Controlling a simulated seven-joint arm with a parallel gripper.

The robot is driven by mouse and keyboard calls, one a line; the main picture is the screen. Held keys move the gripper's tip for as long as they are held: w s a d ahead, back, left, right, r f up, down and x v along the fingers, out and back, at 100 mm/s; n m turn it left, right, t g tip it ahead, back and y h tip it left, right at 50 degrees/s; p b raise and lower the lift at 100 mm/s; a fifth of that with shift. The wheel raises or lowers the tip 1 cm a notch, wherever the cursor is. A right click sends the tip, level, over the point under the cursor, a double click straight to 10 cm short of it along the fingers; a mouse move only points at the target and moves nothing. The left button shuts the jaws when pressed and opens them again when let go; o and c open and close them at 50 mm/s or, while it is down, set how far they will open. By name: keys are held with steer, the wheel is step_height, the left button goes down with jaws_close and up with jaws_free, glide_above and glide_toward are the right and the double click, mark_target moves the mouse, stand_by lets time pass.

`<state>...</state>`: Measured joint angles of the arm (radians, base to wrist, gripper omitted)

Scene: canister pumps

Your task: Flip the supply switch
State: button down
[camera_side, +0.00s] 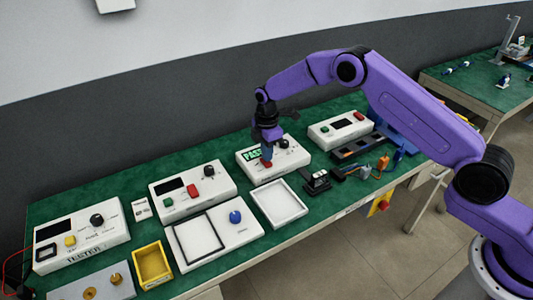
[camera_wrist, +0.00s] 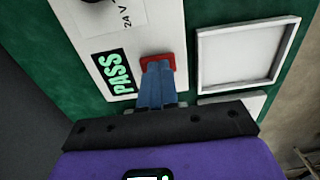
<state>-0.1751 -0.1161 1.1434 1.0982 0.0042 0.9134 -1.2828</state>
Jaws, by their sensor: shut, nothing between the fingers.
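A white box (camera_side: 293,162) with a lit green PASS display (camera_side: 254,155), a black knob (camera_side: 283,143) and a red switch stands on the green bench mat. In the wrist view the red switch (camera_wrist: 149,59) shows just beyond my fingertips, and "24 V" is printed on the same panel. My gripper (camera_side: 267,163) points down over this switch. Its blue fingers (camera_wrist: 156,68) are together and empty, with the tips at or touching the switch; I cannot tell whether they press it. The fingers hide part of the switch, so its tilt is unclear.
A white tray (camera_side: 302,214) lies just in front of the box. Black fixtures (camera_side: 317,182) and small coloured tools (camera_side: 382,163) stand to its right. Another white box with buttons (camera_side: 226,184) is to its left, and one (camera_side: 322,128) is behind right. A grey-white wall runs behind the bench.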

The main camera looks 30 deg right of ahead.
step_height(320, 180, up, 13)
steer(key=shift+w+r, duration=0.15)
steer(key=shift+w, duration=0.05)
stand_by(0.3)
steer(key=shift+s+a+r, duration=0.1)
steer(key=shift+s, duration=0.4)
step_height(320, 180, down, 14)
steer(key=shift+f, duration=0.1)
stand_by(0.6)
